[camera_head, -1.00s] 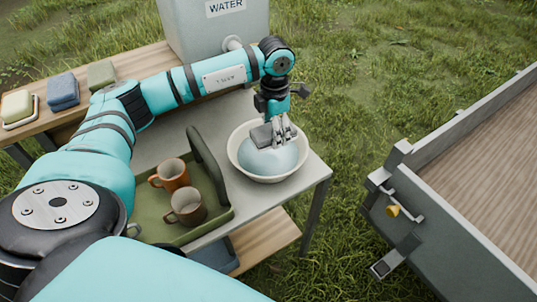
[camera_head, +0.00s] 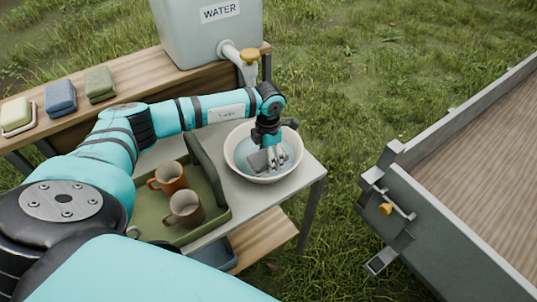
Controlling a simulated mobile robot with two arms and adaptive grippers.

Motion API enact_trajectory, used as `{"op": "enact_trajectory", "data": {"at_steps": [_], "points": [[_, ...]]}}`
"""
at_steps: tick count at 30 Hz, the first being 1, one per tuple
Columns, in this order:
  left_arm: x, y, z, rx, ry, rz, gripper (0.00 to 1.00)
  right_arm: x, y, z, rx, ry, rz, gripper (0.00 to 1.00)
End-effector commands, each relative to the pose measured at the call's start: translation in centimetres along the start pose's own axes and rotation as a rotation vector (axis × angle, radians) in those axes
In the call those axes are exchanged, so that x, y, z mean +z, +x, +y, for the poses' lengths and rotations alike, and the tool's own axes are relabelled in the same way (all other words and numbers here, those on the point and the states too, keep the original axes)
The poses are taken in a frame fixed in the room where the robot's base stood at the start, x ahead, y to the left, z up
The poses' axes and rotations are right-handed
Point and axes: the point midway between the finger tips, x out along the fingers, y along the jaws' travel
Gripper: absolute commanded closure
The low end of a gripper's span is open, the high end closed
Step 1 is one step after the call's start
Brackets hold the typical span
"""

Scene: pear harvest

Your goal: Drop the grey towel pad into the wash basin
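The wash basin (camera_head: 264,179) is a cream bowl of pale blue water on the grey table, near its right end. My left gripper (camera_head: 277,160) reaches down into the basin from above, fingers pointing down. It appears shut on the grey towel pad (camera_head: 257,161), a small flat grey piece that lies low inside the rim, at or close to the water. The fingers cover part of the pad, so I cannot tell whether it touches the water. My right gripper is not in view.
A green tray (camera_head: 203,152) with an orange mug (camera_head: 169,178) and a brown mug (camera_head: 185,209) stands left of the basin. A water tank (camera_head: 206,35) with a yellow-topped tap (camera_head: 250,55) stands behind. A grey trailer (camera_head: 440,225) is at right, with grass between.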

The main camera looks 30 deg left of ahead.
Motion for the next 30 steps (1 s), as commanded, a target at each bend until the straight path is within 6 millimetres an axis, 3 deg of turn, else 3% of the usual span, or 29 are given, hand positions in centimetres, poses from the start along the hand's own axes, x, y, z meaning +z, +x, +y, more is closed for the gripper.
{"op": "enact_trajectory", "data": {"at_steps": [9, 10, 15, 23, 27, 30], "points": [[0.0, 1.0, 0.0, 0.0, 0.0, 0.0, 0.62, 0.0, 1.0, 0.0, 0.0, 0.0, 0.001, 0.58], [0.0, 0.9, 0.0, 0.0, 0.0, -0.001, 0.34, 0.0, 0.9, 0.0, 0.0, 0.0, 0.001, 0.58], [0.0, 0.8, 0.0, 0.0, 0.001, 0.0, 0.12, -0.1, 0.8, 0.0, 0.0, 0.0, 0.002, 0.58], [0.0, 0.7, 0.0, 0.0, 0.001, -0.001, 0.12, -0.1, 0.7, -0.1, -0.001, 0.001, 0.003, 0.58], [0.0, -0.7, 0.0, 0.0, 0.001, -0.001, 0.12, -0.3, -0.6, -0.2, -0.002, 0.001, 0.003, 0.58], [0.2, -1.9, 0.1, 0.002, 0.002, -0.005, 0.12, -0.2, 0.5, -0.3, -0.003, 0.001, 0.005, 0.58]]}}
